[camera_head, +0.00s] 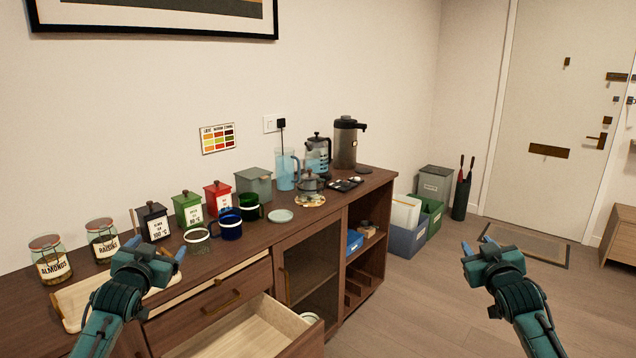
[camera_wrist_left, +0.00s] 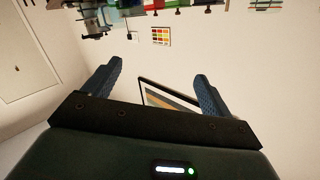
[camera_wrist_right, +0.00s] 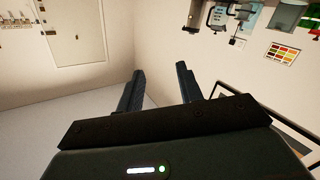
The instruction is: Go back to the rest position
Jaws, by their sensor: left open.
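My left gripper (camera_head: 157,248) is raised in front of the sideboard's left part, over the wooden tray in the head view. Its two fingers stand apart with nothing between them in the left wrist view (camera_wrist_left: 159,72). My right gripper (camera_head: 478,246) is raised over the open floor at the right, clear of the furniture. Its fingers also stand apart and empty in the right wrist view (camera_wrist_right: 160,72). Both arms come in from the bottom edge, held apart from each other.
The sideboard (camera_head: 330,210) carries jars, canisters, mugs and a kettle. Its drawer (camera_head: 250,335) is pulled out near my left arm. A wooden tray (camera_head: 72,306) lies at the left. Storage boxes (camera_head: 405,238) stand beyond.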

